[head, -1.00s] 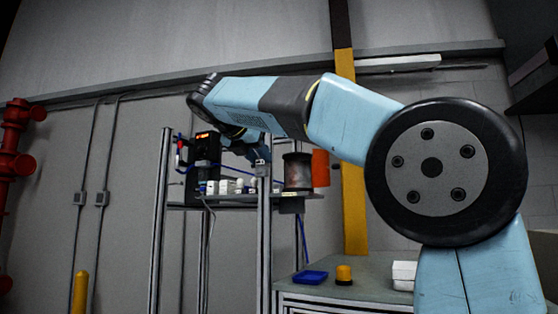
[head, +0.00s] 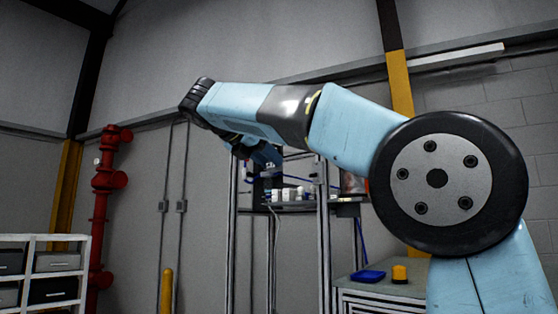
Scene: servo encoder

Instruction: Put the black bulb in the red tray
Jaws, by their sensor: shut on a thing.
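My gripper (head: 264,155) hangs at the end of my arm, at upper middle left of the head view, in front of the shelf rack. It is shut on a dark thing that I take to be the black bulb; the thing is too small and shaded to make out its shape. I cannot see a red tray in this view.
The rack shelf (head: 292,206) behind the gripper carries small white items (head: 288,194). A bench at lower right holds a blue tray (head: 368,276) and a yellow-orange item (head: 400,274). A drawer rack (head: 42,238), red pipe (head: 102,205) and yellow post (head: 167,291) stand left.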

